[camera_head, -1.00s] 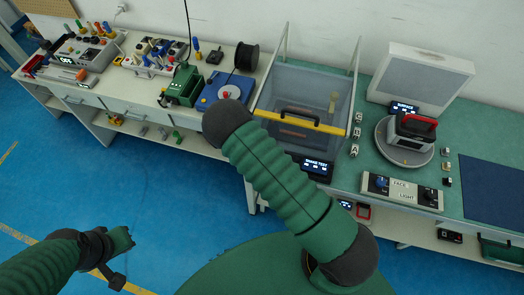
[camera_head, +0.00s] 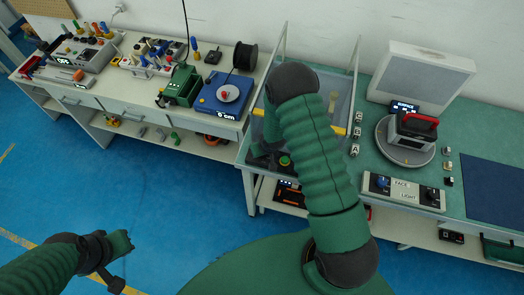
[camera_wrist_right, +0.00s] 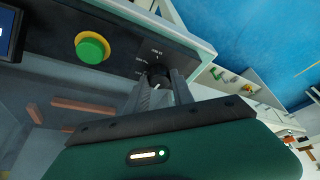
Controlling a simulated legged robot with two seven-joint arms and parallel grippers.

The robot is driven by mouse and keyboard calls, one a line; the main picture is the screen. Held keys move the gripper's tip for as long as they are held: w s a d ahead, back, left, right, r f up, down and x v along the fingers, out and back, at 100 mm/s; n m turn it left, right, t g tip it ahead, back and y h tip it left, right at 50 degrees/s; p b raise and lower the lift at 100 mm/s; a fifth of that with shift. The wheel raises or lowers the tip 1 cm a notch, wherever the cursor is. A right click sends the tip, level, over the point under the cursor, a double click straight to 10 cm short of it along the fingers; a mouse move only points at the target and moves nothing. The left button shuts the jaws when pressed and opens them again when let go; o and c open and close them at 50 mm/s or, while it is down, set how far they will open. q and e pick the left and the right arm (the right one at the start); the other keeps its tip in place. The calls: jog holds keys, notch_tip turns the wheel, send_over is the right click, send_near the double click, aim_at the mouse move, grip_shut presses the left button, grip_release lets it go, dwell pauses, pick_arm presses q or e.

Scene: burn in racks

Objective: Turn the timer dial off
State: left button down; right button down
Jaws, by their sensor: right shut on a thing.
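The timer dial (camera_wrist_right: 159,76) is a small black knob with a white mark, on a dark panel with small labels around it in the right wrist view. My right gripper (camera_wrist_right: 160,84) is shut on the dial, one finger on each side. The labels are too small to read surely, and the fingers cover part of the knob. In the head view my right gripper (camera_head: 266,156) is at the front of the clear-walled box, and the dial is hidden. My left gripper (camera_head: 116,262) hangs over the floor at lower left, away from the panel; its fingers are unclear.
A green button with a yellow ring (camera_wrist_right: 92,47) sits beside the dial, with a dark display (camera_wrist_right: 8,30) past it. A FACE/LIGHT knob panel (camera_head: 403,191) is to the right. A blue device (camera_head: 222,94) stands on the left bench. Blue floor (camera_head: 150,200) lies open in front.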

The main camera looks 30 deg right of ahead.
jog(key=shift+n, duration=0.5)
jog(key=shift+y, duration=0.3)
jog(key=c, duration=1.1)
grip_release()
jog(key=v, duration=1.6)
jog(key=shift+r, duration=0.4)
